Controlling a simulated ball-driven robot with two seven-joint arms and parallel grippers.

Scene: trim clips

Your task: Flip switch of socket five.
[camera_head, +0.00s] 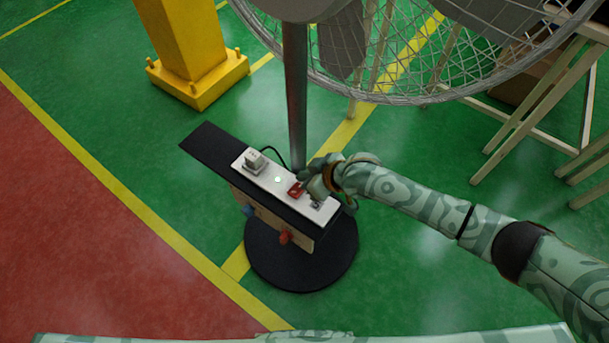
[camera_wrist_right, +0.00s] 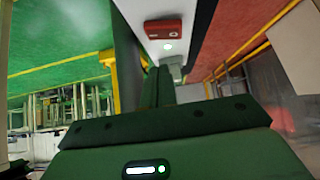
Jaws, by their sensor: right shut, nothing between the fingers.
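A white socket strip (camera_head: 285,184) lies on top of a narrow black board on a round black base. The socket number is not readable. My left gripper is out of view.
A pale plug (camera_head: 254,161) sits at the strip's left end, with a black cable behind. A metal pole (camera_head: 295,95) and a large caged fan (camera_head: 400,50) stand just behind the strip. A yellow post (camera_head: 190,50) stands back left. Red and blue knobs (camera_head: 285,237) face the front.

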